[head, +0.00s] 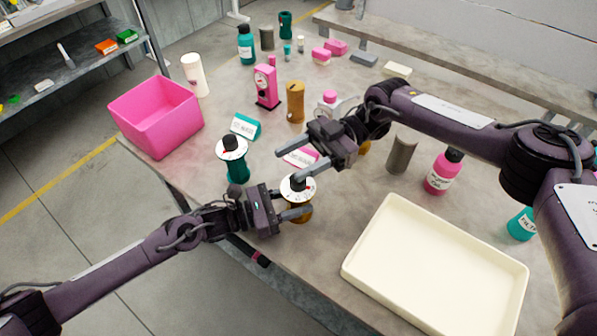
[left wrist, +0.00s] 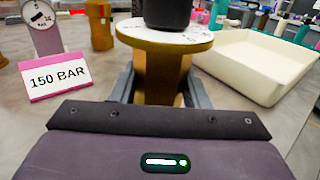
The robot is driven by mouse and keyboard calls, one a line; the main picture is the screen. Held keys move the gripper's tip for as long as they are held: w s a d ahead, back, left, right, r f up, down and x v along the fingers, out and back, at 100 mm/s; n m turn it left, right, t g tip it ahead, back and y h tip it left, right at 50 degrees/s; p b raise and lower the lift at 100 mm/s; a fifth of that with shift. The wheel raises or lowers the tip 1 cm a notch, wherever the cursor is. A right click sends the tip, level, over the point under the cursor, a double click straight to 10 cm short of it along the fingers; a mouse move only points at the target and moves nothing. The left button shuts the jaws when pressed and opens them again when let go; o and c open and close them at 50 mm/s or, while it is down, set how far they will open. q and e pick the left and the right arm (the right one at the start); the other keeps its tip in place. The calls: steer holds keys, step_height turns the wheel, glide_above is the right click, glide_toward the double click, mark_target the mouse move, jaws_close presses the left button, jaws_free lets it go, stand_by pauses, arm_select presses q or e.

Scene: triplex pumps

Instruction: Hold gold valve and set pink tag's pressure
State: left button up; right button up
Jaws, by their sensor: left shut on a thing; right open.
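The gold valve (head: 301,216) stands near the table's front edge, with a white dial plate and a dark knob on top. In the left wrist view its gold body (left wrist: 160,75) rises between my finger pads, under the dial plate (left wrist: 165,37) and black knob (left wrist: 167,12). My left gripper (head: 304,203) is shut on the valve's body. My right gripper (head: 288,165) is open, with its fingertips just above and behind the dial. The pink tag (head: 300,157) is partly hidden by the right gripper; in the left wrist view the tag (left wrist: 55,77) reads 150 BAR.
A teal valve (head: 236,170) and teal tag (head: 246,127) stand to the left. A pink pump (head: 266,86) and gold cylinder (head: 295,100) are behind. A cream tray (head: 388,278), grey cylinder (head: 401,155) and pink bottle (head: 443,172) are right; a pink bin (head: 158,137) is left.

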arm_select(q)
steer(key=shift+a, duration=0.1)
arm_select(e)
steer(key=shift+r, duration=1.7)
arm_select(q)
steer(key=o, duration=1.3)
